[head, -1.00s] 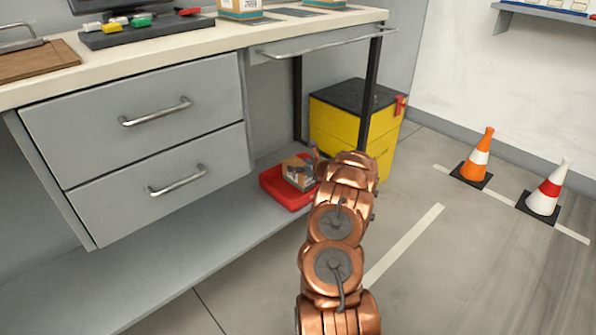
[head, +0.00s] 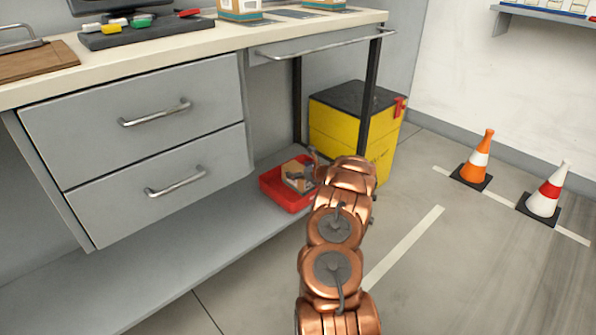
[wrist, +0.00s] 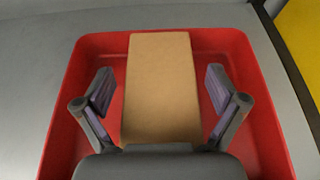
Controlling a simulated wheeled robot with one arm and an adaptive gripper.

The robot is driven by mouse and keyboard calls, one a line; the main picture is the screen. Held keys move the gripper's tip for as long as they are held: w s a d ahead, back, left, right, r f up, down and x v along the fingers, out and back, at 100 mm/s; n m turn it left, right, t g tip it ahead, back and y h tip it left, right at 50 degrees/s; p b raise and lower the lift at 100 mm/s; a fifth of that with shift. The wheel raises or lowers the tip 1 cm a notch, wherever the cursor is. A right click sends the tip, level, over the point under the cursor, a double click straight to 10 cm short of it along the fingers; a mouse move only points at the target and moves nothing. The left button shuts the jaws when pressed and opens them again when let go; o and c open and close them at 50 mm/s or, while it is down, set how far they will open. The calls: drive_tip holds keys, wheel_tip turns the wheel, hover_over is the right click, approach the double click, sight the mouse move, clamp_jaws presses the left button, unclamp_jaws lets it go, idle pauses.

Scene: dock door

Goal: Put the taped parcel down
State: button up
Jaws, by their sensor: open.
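The taped parcel (wrist: 160,85) is a plain brown box lying in a red tray (wrist: 85,45). No tape shows clearly on the face seen in the wrist view. My gripper (wrist: 160,90) is open, with one finger on each side of the parcel and a visible gap on both sides. The parcel's near end is hidden by my gripper's body. In the head view, the parcel (head: 290,172) shows partly behind my gripper and arm, inside the red tray (head: 280,196) on the bench's lower shelf.
The grey lower shelf (head: 170,250) is bare left of the tray. A yellow bin with a dark lid (head: 335,125) stands behind. Drawers (head: 150,110) and the benchtop (head: 200,38) are above left. Two cones (head: 476,160) stand on the floor at right.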

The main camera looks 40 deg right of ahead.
drive_tip(key=shift+r, duration=0.1)
drive_tip(key=shift+s+r, duration=0.2)
drive_tip(key=p+v, duration=0.3)
drive_tip(key=v, duration=0.8)
drive_tip(key=shift+s, duration=0.3)
drive_tip(key=shift+a, duration=0.1)
